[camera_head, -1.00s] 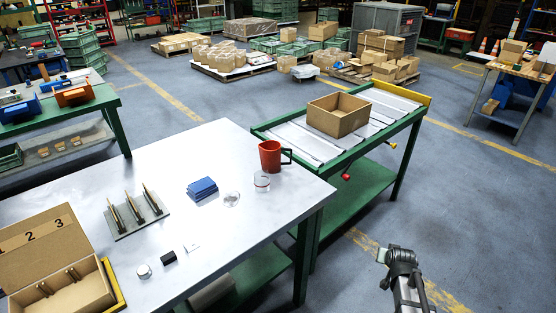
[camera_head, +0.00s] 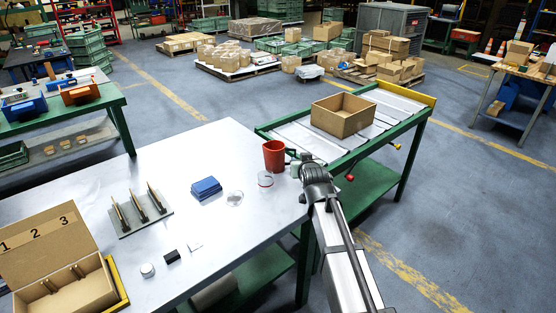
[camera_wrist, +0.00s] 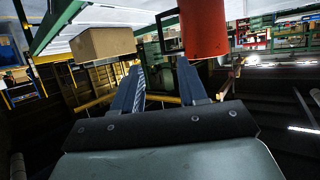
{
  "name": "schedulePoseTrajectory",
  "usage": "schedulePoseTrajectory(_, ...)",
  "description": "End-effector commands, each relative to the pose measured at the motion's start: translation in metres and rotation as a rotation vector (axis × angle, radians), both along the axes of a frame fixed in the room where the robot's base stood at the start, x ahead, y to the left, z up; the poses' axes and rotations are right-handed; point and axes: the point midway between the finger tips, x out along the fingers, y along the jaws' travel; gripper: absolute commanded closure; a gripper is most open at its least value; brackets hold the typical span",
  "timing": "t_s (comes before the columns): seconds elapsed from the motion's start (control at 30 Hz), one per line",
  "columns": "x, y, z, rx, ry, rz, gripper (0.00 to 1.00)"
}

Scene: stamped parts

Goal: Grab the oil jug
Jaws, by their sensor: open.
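The oil jug (camera_head: 273,156) is a red pitcher standing upright near the right edge of the metal table (camera_head: 225,150). In the wrist view the red jug (camera_wrist: 203,28) shows beyond the finger on the right, with its dark handle (camera_wrist: 168,33) toward the middle of the picture. My gripper (camera_head: 297,163) is beside the jug on its handle side, at the table's right edge, and it hides much of the handle in the head view. In the wrist view my gripper (camera_wrist: 160,66) is open, with nothing between its fingers. The jug looks apart from the fingers.
A clear glass (camera_head: 265,180) stands just in front of the jug. A blue block (camera_head: 205,188), a clear dish (camera_head: 235,198) and a rack (camera_head: 142,210) lie left. An open cardboard box (camera_head: 344,115) sits on the green-framed roller cart (camera_head: 395,137) behind my gripper.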

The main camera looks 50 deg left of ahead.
Motion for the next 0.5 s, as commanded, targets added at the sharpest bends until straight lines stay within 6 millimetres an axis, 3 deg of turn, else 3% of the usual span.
schedulePoseTrajectory(0.17,0.003,0.011,-0.004,-0.005,0.000,0.004,0.58)
schedulePoseTrajectory(0.5,0.031,0.052,-0.024,-0.004,0.001,0.004,0.58)
